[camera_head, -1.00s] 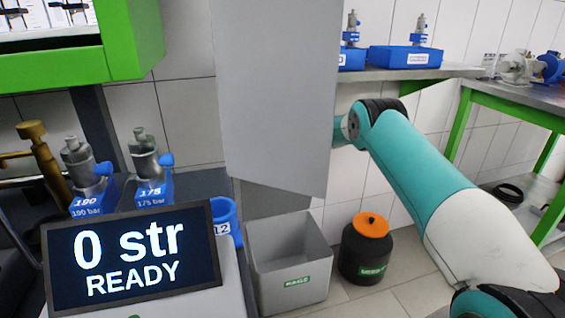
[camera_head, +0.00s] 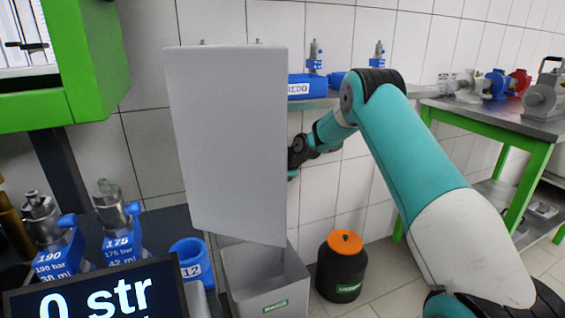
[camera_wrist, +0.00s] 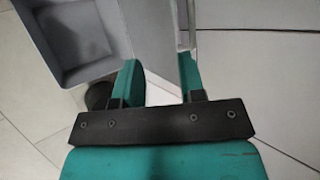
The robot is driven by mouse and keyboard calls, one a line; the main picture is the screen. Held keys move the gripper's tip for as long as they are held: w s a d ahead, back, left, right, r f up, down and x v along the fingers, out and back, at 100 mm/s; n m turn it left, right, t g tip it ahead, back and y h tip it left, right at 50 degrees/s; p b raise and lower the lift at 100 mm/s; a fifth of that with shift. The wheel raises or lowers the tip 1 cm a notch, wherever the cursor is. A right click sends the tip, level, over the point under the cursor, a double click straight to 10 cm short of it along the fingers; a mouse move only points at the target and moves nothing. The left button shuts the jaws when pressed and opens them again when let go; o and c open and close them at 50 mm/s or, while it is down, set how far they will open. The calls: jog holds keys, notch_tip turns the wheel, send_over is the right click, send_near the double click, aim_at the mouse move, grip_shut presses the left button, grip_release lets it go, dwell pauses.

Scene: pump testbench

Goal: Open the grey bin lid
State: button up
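The grey bin (camera_head: 240,290), with a green "RAGS" label, stands on the floor at the bottom centre of the head view. Its mouth is uncovered, and its hollow inside shows at the upper left of the wrist view (camera_wrist: 75,35). Its grey lid (camera_head: 228,140) stands raised, almost upright, above the bin. My arm reaches behind the lid's right edge, so the fingertips are hidden in the head view. In the wrist view my gripper (camera_wrist: 158,68) has its two green fingers apart. A thin grey edge shows by the right fingertip; I cannot tell whether they touch.
A black canister with an orange lid (camera_head: 342,268) stands right of the bin. A blue cup (camera_head: 192,262) and the display (camera_head: 95,295) are at the left. A green-framed bench (camera_head: 500,122) with pumps is at the right. Floor is clear between canister and bench.

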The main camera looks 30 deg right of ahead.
jog(key=v, duration=0.6)
jog(key=shift+s+r+p, duration=0.2)
jog(key=shift+s+p, duration=0.1)
jog(key=shift+p, duration=0.1)
notch_tip(320, 180, down, 9)
jog(key=w+a+m+t+h+b, duration=0.1)
jog(key=w+m+t+h+b, duration=0.15)
jog(key=m+h, duration=0.2)
jog(key=s+a+n+t+h+b, duration=0.2)
jog(key=s+a+n+t, duration=0.1)
jog(key=a+t, duration=0.3)
jog(key=shift+w+d+f+b, duration=0.35)
jog(key=shift+w+d+b, duration=0.1)
jog(key=shift+w, duration=2.45)
jog(key=shift+w+d+f+b, duration=0.35)
jog(key=shift+w+d, duration=0.05)
jog(key=shift+w, duration=2.45)
jog(key=shift+w+d+f+b, duration=0.4)
jog(key=shift+w+d, duration=0.05)
jog(key=shift+w, duration=2.45)
grip_shut()
